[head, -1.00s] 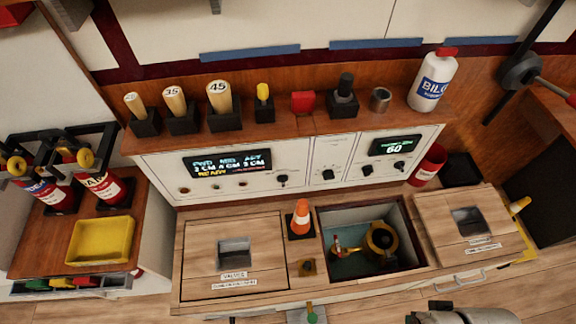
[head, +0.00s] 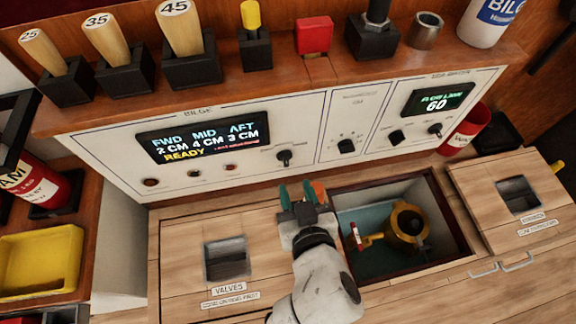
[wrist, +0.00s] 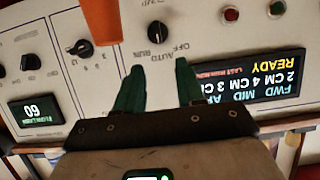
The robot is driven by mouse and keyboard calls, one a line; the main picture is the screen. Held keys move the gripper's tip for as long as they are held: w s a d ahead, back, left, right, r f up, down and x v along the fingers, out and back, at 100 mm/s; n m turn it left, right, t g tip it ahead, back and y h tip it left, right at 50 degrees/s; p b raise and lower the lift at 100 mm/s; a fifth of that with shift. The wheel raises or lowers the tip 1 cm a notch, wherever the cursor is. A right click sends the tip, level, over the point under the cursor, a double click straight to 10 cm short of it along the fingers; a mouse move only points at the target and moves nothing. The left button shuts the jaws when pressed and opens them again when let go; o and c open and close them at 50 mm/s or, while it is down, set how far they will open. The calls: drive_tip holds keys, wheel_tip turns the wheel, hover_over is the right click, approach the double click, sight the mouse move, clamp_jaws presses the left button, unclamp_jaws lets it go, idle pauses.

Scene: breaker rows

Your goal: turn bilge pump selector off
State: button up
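The bilge pump selector (head: 284,157) is a black knob on the white panel, right of the lit bilge display (head: 203,140), which reads READY. In the wrist view the knob (wrist: 157,32) appears upside down, with OFF, AUTO and RUN lettering beside it. I cannot surely tell which word its pointer faces. My gripper (head: 303,192) is below and in front of the knob, apart from it. In the wrist view my gripper's (wrist: 160,75) two green fingers are spread with nothing between them.
An orange cone (wrist: 101,20) stands close beside my fingers, mostly hidden behind the gripper in the head view. An open hatch with a yellow valve (head: 407,225) lies to the right. Other knobs (head: 346,146) sit further right. Wooden-handled plugs (head: 182,35) line the shelf above.

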sight(287, 160)
drive_tip(key=b+x, duration=0.1)
drive_tip(key=x, duration=0.9)
drive_tip(key=shift+d+b, duration=0.1)
drive_tip(key=shift+b, duration=0.25)
clamp_jaws()
